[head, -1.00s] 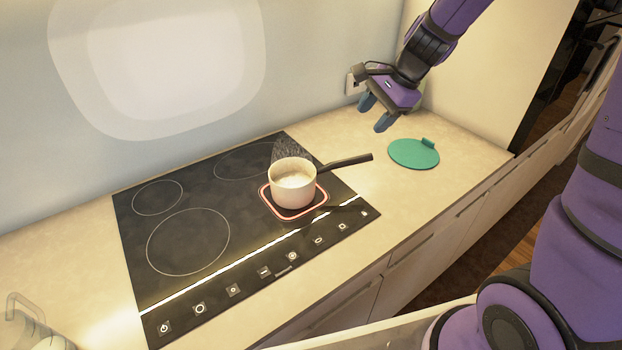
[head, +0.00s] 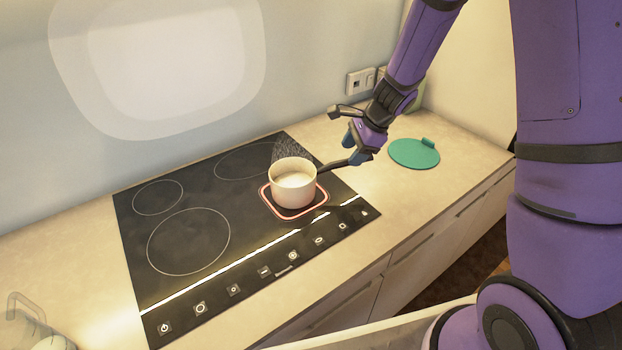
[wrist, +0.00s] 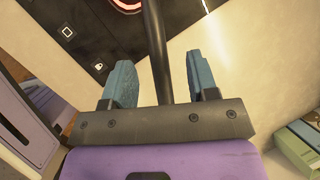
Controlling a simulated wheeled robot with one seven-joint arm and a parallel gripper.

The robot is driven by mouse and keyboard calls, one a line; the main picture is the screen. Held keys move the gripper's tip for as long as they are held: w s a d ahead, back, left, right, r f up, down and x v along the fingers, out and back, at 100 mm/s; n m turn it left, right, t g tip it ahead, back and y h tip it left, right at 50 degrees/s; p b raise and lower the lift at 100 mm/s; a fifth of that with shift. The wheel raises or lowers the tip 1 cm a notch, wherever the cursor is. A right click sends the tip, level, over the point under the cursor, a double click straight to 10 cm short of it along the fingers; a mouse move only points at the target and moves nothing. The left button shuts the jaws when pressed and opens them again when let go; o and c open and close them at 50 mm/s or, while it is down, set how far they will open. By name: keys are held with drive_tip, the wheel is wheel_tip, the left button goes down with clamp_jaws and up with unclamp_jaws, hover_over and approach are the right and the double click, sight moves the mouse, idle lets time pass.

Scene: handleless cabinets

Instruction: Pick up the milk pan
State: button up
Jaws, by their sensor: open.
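The milk pan (head: 293,190) is a small cream pot with pale content and a dark handle. It stands upright on the lit, red-outlined zone at the right of the black cooktop (head: 235,235). Its handle points right, over the counter. My gripper (head: 357,150) is at the far end of that handle. In the wrist view the black handle (wrist: 156,45) runs between the two blue fingers of my open gripper (wrist: 160,82), with a gap on each side. The pan's body is out of the wrist view.
A round teal trivet (head: 414,153) lies on the counter right of the cooktop. A wall socket (head: 360,82) is behind my arm. A partly cut-off object with a handle (head: 25,310) is at the bottom left. The counter front edge has drawers below.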

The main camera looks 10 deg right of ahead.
sight(346, 159)
drive_tip(key=shift+x, duration=2.35)
drive_tip(key=shift+s+a, duration=0.1)
drive_tip(key=shift+s, duration=0.05)
clamp_jaws()
